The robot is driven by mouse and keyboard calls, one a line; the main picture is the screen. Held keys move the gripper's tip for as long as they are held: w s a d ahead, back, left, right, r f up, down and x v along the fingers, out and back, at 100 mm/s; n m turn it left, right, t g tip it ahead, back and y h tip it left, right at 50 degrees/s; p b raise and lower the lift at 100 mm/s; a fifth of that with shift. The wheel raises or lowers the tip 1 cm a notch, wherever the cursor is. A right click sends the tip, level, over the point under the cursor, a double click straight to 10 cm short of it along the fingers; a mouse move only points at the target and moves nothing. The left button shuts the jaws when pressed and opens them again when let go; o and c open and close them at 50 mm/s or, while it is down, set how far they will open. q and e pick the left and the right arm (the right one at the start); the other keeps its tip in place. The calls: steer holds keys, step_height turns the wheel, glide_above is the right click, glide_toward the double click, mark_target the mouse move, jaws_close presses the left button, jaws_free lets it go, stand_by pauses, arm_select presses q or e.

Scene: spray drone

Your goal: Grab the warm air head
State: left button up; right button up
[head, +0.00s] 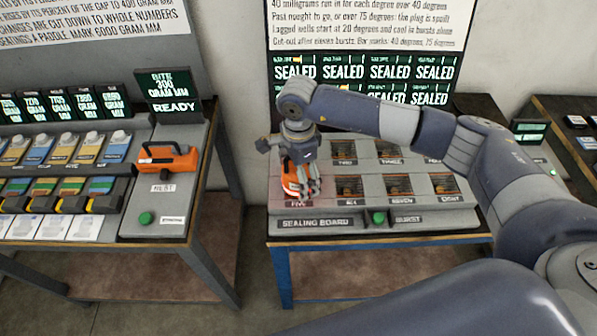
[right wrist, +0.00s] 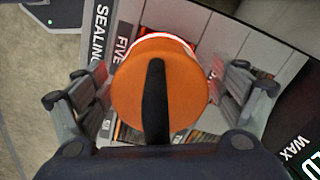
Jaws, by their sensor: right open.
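The warm air head appears to be the orange, round-topped tool (head: 290,186) with a black strap handle, standing at the well marked FIVE on the sealing board (head: 300,224). In the right wrist view its orange top (right wrist: 125,95) fills the middle, with a red glow at its edge. My right gripper (head: 308,188) is directly above and around it in the head view and hides part of it. In the right wrist view the open fingers (right wrist: 160,100) stand on both sides of the orange top, with gaps visible. My left gripper is not in view.
Other wells (head: 401,185) lie right of the head, with a green button (head: 378,217) at the board's front. A screen (head: 362,70) behind reads SEALED several times. On the left table, another orange tool (head: 168,160) rests under a READY screen (head: 168,92). A floor gap separates the tables.

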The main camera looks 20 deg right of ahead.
steer(key=c, duration=1.7)
steer(key=shift+w+r, duration=0.1)
steer(key=shift+r, duration=0.1)
